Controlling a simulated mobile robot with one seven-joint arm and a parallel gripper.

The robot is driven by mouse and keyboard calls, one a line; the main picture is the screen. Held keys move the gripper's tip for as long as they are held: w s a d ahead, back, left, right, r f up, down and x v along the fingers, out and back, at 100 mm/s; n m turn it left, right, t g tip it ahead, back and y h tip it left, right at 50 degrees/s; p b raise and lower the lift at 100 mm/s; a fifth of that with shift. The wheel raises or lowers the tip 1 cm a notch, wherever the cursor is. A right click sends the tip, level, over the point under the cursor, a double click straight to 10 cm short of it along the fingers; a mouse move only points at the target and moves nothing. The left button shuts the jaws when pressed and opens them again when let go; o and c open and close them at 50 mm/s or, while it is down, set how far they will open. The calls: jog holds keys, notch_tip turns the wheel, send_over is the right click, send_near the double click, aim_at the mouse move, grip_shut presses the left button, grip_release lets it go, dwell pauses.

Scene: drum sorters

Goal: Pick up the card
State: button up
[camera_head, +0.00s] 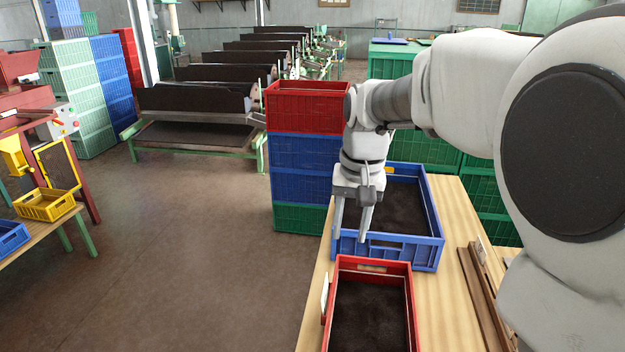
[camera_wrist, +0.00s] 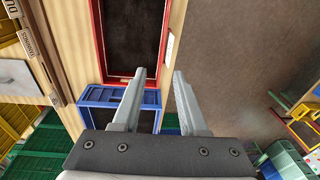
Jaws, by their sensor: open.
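My gripper (camera_head: 350,236) is open and empty, pointing down by the left near corner of the blue crate on the table. In the wrist view its two fingers (camera_wrist: 160,74) are apart with nothing between them. A small white card (camera_head: 324,293) stands at the left side of the red crate, below and nearer than my gripper. It also shows in the wrist view as a white card (camera_wrist: 170,45) at the red crate's edge, ahead of the fingers. Another pale card (camera_head: 481,249) stands by the wooden rack. Which card is meant I cannot tell.
The red crate (camera_head: 374,266) and blue crate (camera_head: 392,248) stand on the wooden table (camera_head: 447,300), both with dark insides. A wooden rack (camera_head: 479,300) lies at right, with labelled blocks (camera_wrist: 27,43) in the wrist view. Stacked crates (camera_head: 300,152) stand behind; floor at left is clear.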

jog(key=w+a+f+g, duration=0.1)
jog(key=w+a+f, duration=0.2)
jog(key=w, duration=0.2)
send_over(325, 286)
jog(key=shift+h, duration=0.3)
jog(key=f, duration=1.3)
jog(key=shift+d, duration=0.25)
jog(key=shift+a+f, duration=0.2)
jog(key=shift+f, duration=2.6)
grip_shut()
